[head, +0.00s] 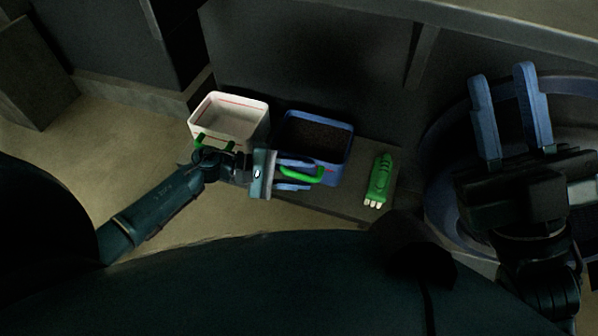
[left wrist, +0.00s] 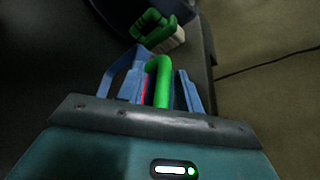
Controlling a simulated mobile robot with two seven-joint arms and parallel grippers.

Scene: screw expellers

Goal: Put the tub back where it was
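A blue tub (head: 329,133) with a green handle (head: 301,174) and dark granular contents stands upright on a low dark platform. My left gripper (head: 297,174) is at its near side, with one finger on each side of the handle. The green handle (left wrist: 159,78) also shows between the fingers in the left wrist view, but I cannot tell whether they press on it. A white tub (head: 229,118) with a red line and a green handle stands to the left and looks empty. My right gripper (head: 509,103) is open and empty at the right.
A green object with pale prongs (head: 379,183) lies on the platform (head: 345,205) right of the blue tub. A large round blue-grey vessel (head: 445,160) is at the right. A dark machine wall (head: 340,60) rises behind the tubs. Floor (head: 120,135) is clear at the left.

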